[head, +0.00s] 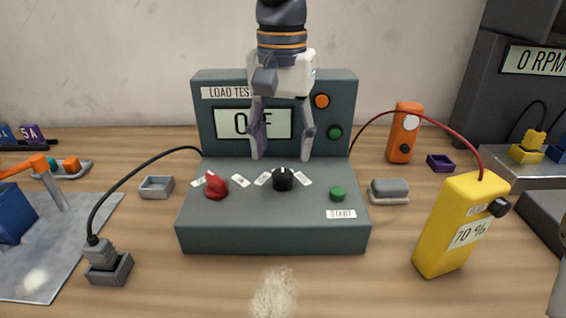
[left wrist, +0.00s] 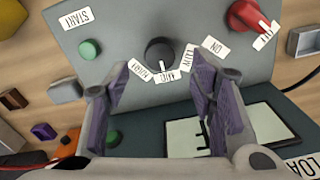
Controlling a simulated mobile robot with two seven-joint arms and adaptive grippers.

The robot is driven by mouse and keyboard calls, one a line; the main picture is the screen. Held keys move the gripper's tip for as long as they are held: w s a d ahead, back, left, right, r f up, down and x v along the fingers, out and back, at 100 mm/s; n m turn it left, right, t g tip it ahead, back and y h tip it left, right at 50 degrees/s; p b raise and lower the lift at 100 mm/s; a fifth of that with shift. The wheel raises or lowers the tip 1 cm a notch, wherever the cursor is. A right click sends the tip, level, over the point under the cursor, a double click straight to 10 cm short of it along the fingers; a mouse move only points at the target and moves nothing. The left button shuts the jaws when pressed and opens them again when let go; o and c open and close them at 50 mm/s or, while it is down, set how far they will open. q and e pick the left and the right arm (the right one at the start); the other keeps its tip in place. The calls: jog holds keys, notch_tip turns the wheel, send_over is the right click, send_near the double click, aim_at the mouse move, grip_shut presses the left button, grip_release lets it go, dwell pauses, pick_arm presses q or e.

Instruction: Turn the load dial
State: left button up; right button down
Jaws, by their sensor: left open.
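The load dial (head: 283,179) is a black round knob with a white pointer, in the middle of the sloped front panel of the grey-green load tester (head: 273,238). Its pointer faces the tester's upright back panel. In the left wrist view the dial (left wrist: 160,52) lies just beyond my fingertips, with white labels around it on the near side. My left gripper (head: 281,157) points down, open and empty, above and slightly behind the dial, a finger to each side. It does not appear to touch the dial.
A red switch knob (head: 216,186) sits left of the dial, a green START button (head: 338,194) right. The tester's screen (head: 252,124) is partly covered by my gripper. A yellow meter (head: 460,225) reading 70 % stands right, with a red cable. A black cable plug (head: 103,258) stands left.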

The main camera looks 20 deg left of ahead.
aim_at(283, 174)
pick_arm(q)
notch_tip(283, 174, down, 5)
jog(key=shift+w+f, duration=0.1)
jog(key=shift+w, duration=0.05)
jog(key=shift+c, duration=0.6)
jog(key=c, duration=1)
jog(key=shift+m, duration=0.3)
jog(key=m, duration=0.5)
jog(key=shift+m, duration=0.3)
jog(key=m, duration=0.5)
jog(key=shift+m, duration=0.3)
